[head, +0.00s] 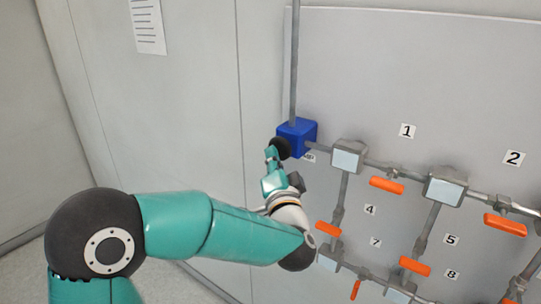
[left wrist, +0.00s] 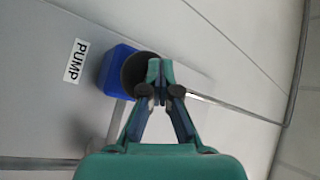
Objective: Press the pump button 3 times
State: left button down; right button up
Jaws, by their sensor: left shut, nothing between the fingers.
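The pump is a blue box (head: 301,131) on the wall panel, with a round black button (head: 282,147) on its front. In the left wrist view the blue box (left wrist: 113,70) stands beside a "PUMP" label (left wrist: 76,60), and the dark button (left wrist: 133,72) is partly hidden behind my fingers. My left gripper (head: 271,154) is shut and empty, with its fingertips right at the button. In the left wrist view its closed tips (left wrist: 160,70) overlap the button's edge. I cannot tell whether they touch it. My right gripper is not in view.
A grey pipe (head: 295,65) rises from the pump. To the right are pipes with grey junction boxes (head: 347,156), orange valve handles (head: 386,185) and number labels (head: 407,131). A paper sheet (head: 148,26) hangs on the left wall. The wall left of the pump is clear.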

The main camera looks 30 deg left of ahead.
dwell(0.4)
pick_arm(q)
jog(key=s, duration=0.4)
jog(key=shift+a+f+b, duration=0.1)
jog(key=shift+b, duration=0.3)
dwell(0.4)
jog(key=s, duration=0.5)
jog(key=shift+a, duration=0.2)
jog(key=shift+w, duration=0.1)
dwell(0.6)
